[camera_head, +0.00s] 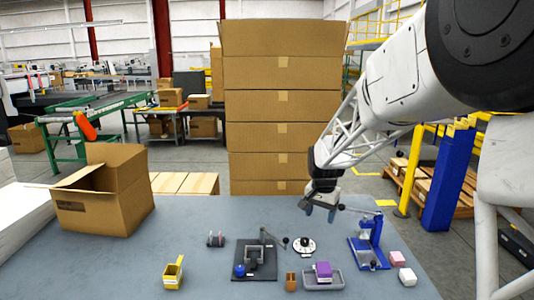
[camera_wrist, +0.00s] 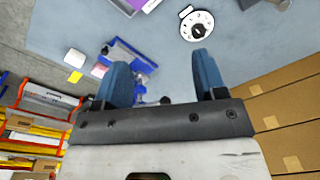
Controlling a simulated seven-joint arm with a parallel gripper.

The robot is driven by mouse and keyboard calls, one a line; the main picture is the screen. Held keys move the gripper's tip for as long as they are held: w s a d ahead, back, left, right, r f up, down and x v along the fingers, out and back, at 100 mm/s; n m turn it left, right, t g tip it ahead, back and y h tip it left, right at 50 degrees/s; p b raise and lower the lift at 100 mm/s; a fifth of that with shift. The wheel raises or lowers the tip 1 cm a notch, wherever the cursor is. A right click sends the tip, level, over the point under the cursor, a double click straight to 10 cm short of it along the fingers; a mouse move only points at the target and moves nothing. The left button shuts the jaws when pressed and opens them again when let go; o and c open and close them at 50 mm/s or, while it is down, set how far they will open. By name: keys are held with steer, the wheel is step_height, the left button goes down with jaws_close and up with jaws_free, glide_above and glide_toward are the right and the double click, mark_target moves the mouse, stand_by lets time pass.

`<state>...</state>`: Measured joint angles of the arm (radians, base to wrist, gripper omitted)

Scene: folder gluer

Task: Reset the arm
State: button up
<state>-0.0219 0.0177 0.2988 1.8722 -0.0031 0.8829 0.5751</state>
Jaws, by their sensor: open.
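My arm reaches in from the upper right in the head view. My gripper (camera_head: 320,208) hangs above the back part of the grey-blue table (camera_head: 200,212), to the right of its middle. In the wrist view its two blue fingers (camera_wrist: 160,80) stand wide apart with nothing between them, so it is open and empty. Below and near it are a white round dial (camera_head: 304,245) and a blue press-like fixture (camera_head: 368,245). The dial also shows in the wrist view (camera_wrist: 197,25), and so does the blue fixture (camera_wrist: 128,58).
On the table stand an open cardboard box (camera_head: 110,195), a yellow holder (camera_head: 172,275), a black lever fixture (camera_head: 255,262), a small brown block (camera_head: 291,281), a grey tray (camera_head: 322,285) with a purple block, and pink (camera_head: 397,258) and white (camera_head: 408,277) blocks. Stacked cartons (camera_head: 283,135) rise behind the table.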

steer(key=s+r+n, duration=0.1)
steer(key=s+r, duration=0.2)
steer(key=s, duration=0.3)
steer(key=s+d+r+n, duration=0.1)
steer(key=s+r, duration=0.1)
steer(key=s, duration=0.5)
steer(key=s+r+n, duration=0.1)
steer(key=s+r, duration=0.2)
steer(key=s, duration=0.3)
steer(key=s+f+n+t, duration=0.1)
steer(key=s+n, duration=0.2)
steer(key=s, duration=1.9)
steer(key=shift+d+t, duration=0.4)
steer(key=shift+d, duration=0.05)
steer(key=shift+s, duration=0.1)
